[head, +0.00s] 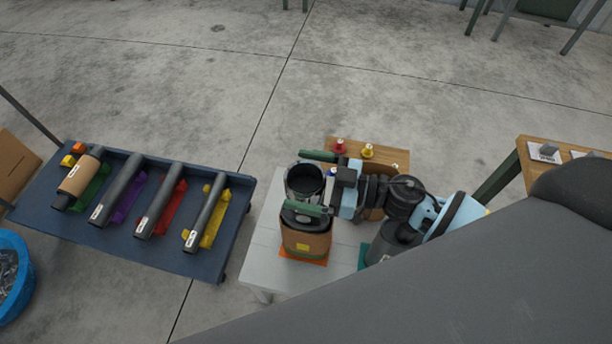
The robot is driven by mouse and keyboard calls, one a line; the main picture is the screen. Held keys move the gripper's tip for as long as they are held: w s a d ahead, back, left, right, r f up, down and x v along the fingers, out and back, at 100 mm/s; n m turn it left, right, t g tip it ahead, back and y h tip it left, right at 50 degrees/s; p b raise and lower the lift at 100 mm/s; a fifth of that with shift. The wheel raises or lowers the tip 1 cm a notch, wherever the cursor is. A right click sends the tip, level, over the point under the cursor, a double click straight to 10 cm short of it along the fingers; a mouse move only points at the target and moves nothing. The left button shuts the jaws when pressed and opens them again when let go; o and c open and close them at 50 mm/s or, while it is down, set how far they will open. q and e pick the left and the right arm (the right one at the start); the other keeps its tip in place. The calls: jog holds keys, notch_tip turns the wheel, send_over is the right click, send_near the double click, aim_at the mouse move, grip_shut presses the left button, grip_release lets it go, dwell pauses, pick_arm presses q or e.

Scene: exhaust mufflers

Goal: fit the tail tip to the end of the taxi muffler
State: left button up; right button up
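A brown-wrapped muffler (306,243) with a yellow label stands upright on an orange pad on the pale table; I take it for the taxi muffler. At its top is a round metal tube with a dark open mouth (304,181), likely the tail tip. I cannot tell whether it is seated on the muffler. My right gripper (311,182) comes in from the right, its green fingers apart on the far and near sides of the tube. A small gap seems to show, so it looks open. The near finger hides the joint. My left gripper is not in view.
A dark grey muffler (390,243) stands on a teal pad beside my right arm. Red and yellow small parts (367,151) sit on a wooden board behind. A blue tray table (150,250) at left holds several tubes in coloured cradles. A blue bin (22,270) stands far left.

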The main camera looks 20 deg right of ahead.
jog(key=shift+s+d+f, duration=0.1)
jog(key=shift+s+d, duration=0.1)
jog(key=shift+d, duration=0.1)
jog(key=v, duration=0.7)
jog(key=shift+b, duration=0.4)
jog(key=shift+s, duration=0.1)
